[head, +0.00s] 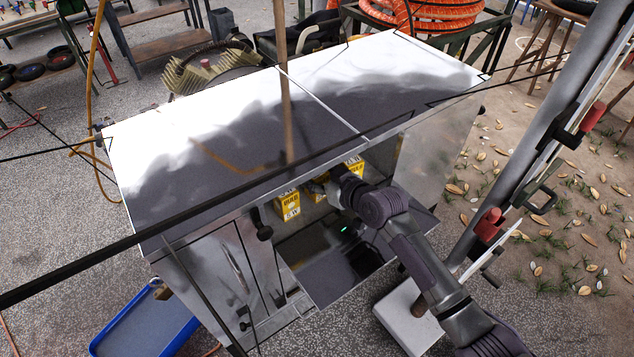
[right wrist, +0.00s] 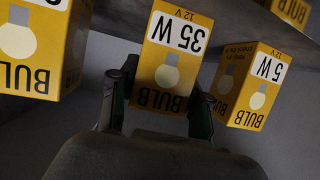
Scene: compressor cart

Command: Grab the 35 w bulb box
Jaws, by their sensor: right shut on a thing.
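The yellow 35 W bulb box (right wrist: 172,62) is in the middle of the right wrist view, its lettering upside down. My right gripper (right wrist: 163,92) has one finger on each side of this box and is shut on it. In the head view my right arm reaches into the open metal cabinet, and the gripper is mostly hidden behind its own wrist. My left gripper is not in view.
A yellow 5 W bulb box (right wrist: 255,85) stands close to the right finger in the right wrist view. Another bulb box (right wrist: 40,45) is at the left. A blue tray (head: 145,325) lies on the floor.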

